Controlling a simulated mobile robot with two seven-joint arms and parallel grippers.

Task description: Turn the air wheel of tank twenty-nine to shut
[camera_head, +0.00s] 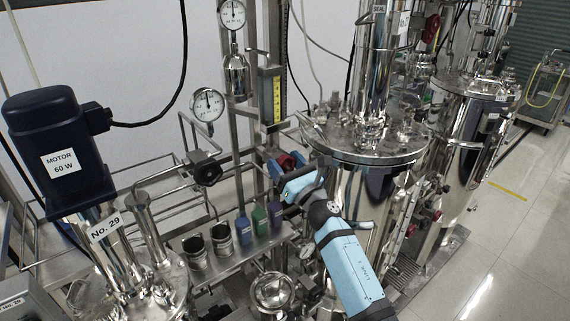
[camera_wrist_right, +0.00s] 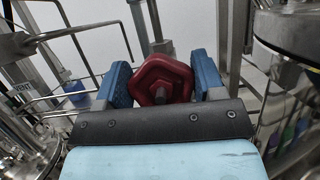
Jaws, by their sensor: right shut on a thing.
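Tank twenty-nine (camera_head: 165,285) stands at the lower left, with a "No. 29" label (camera_head: 105,228) under its dark motor. My right gripper (camera_head: 286,171) is shut on this red wheel. In the right wrist view the red wheel (camera_wrist_right: 162,78) sits between the two blue fingers of the gripper (camera_wrist_right: 162,84). My left gripper is not in view.
Two dark cups (camera_head: 221,238) and several coloured bottles (camera_head: 260,219) stand on a steel shelf below the pipes. A large steel tank (camera_head: 370,150) is close beside my right arm. Open floor (camera_head: 510,235) is at the far right.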

